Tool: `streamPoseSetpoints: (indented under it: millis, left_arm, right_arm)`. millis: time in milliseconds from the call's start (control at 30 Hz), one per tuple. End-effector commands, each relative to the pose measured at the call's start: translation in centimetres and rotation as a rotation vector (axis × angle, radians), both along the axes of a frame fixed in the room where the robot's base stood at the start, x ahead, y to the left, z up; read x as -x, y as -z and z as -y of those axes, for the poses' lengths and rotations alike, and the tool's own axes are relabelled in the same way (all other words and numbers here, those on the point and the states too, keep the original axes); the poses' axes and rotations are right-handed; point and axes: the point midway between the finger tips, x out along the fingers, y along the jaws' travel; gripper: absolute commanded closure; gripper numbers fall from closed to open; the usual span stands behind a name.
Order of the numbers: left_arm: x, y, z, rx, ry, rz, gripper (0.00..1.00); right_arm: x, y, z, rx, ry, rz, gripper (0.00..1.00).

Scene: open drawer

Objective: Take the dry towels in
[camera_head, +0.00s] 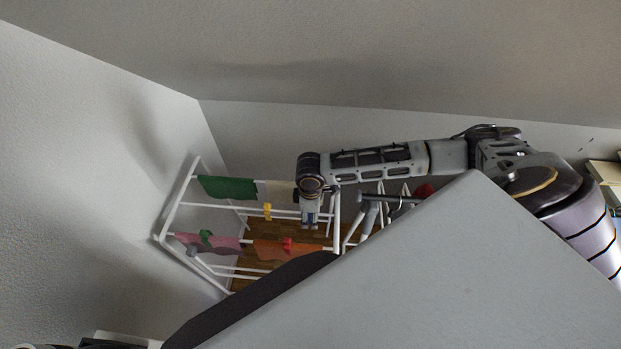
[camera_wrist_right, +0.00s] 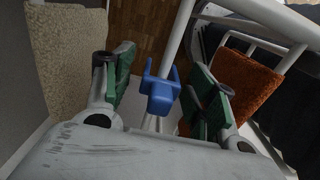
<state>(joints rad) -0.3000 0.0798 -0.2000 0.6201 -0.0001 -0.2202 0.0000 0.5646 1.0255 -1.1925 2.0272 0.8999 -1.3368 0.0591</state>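A white drying rack (camera_head: 172,205) stands against the wall. A green towel (camera_head: 227,187), a pink towel (camera_head: 220,243), an orange towel (camera_head: 280,250) and a partly hidden beige towel (camera_head: 275,190) hang on it. A yellow clip (camera_head: 267,211), a green clip (camera_head: 206,237) and a red clip (camera_head: 287,243) show there. My right gripper (camera_head: 310,222) points down over the rack. In the wrist view its fingers (camera_wrist_right: 165,92) are apart, with a blue clip (camera_wrist_right: 161,96) at a white bar between them. The beige towel (camera_wrist_right: 68,65) and orange towel (camera_wrist_right: 243,85) hang either side. My left gripper is out of view.
Walls close in behind and to the left of the rack. Wooden floor (camera_wrist_right: 138,25) shows beneath it. Part of the rack is hidden behind my arm and my large grey body part.

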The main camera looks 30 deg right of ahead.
Motion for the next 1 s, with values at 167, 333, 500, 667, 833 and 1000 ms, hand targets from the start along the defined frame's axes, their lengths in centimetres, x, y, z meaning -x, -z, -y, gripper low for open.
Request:
streamPoseSetpoints:
  millis: [167, 333, 500, 667, 833, 1000]
  left_arm:
    - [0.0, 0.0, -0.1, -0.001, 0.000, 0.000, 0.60]
    - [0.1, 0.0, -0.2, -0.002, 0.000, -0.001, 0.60]
    - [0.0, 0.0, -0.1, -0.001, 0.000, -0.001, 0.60]
    - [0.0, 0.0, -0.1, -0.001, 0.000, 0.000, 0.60]
    - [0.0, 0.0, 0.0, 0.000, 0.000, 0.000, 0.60]
    - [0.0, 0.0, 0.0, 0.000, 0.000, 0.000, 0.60]
  right_arm:
    - [0.0, 0.0, 0.0, 0.000, 0.000, 0.000, 0.43]
    - [0.0, -0.3, 0.0, 0.001, 0.000, 0.001, 0.43]
    - [-0.1, -1.3, 0.1, 0.001, 0.001, 0.002, 0.43]
    - [0.0, -3.2, 0.0, 0.000, 0.000, 0.001, 0.43]
    - [0.0, -5.7, 0.0, 0.000, 0.000, 0.002, 0.43]
    - [-0.1, -8.2, 0.0, 0.000, 0.000, 0.003, 0.43]
